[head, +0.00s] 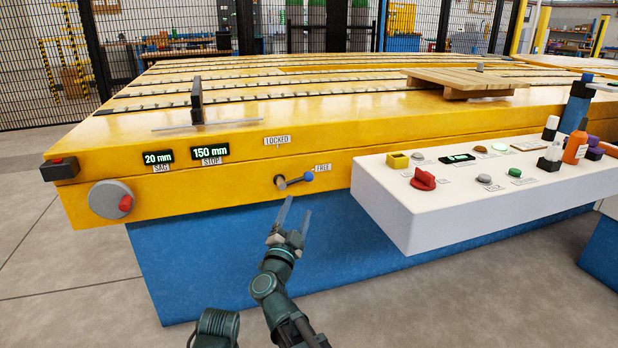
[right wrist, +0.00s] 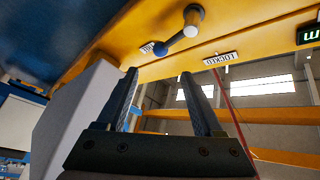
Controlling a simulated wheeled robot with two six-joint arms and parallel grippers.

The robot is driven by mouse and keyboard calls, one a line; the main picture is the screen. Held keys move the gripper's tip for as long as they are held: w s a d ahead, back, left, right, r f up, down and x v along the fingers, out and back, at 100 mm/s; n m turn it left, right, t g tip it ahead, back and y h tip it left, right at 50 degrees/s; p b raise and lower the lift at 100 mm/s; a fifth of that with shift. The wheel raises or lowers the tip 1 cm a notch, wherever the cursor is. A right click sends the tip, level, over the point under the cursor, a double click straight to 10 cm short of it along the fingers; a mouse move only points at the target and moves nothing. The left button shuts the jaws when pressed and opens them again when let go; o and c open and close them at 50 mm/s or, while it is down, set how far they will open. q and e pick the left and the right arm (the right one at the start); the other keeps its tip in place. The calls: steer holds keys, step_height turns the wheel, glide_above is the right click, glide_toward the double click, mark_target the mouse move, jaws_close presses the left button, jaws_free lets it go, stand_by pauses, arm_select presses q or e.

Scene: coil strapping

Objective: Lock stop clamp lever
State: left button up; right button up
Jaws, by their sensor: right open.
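The stop clamp lever (head: 294,181) sits on the yellow front face of the table. Its arm points right from a round pivot to a blue knob, beside the FREE label (head: 322,168). The LOCKED label (head: 277,140) is above the pivot. In the right wrist view the lever (right wrist: 178,37) and the LOCKED label (right wrist: 221,59) appear rolled over. My right gripper (head: 297,212) is open and empty, just below and in front of the lever, apart from it. Its two fingers (right wrist: 159,76) point toward the knob in the wrist view. My left gripper is out of view.
A white control panel (head: 440,212) with a red knob (head: 423,179) juts out right of the lever. A grey dial (head: 110,200) and displays reading 20 mm and 150 mm (head: 210,151) are to the left. A wooden pallet (head: 465,82) lies on top.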

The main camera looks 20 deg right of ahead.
mark_target(308, 180)
steer(key=p+x, duration=0.3)
steer(key=x, duration=1)
steer(key=shift+w+d+r+p, duration=0.1)
steer(key=shift+w+d+p, duration=0.1)
steer(key=shift+w+p, duration=0.1)
jaws_close()
stand_by(0.9)
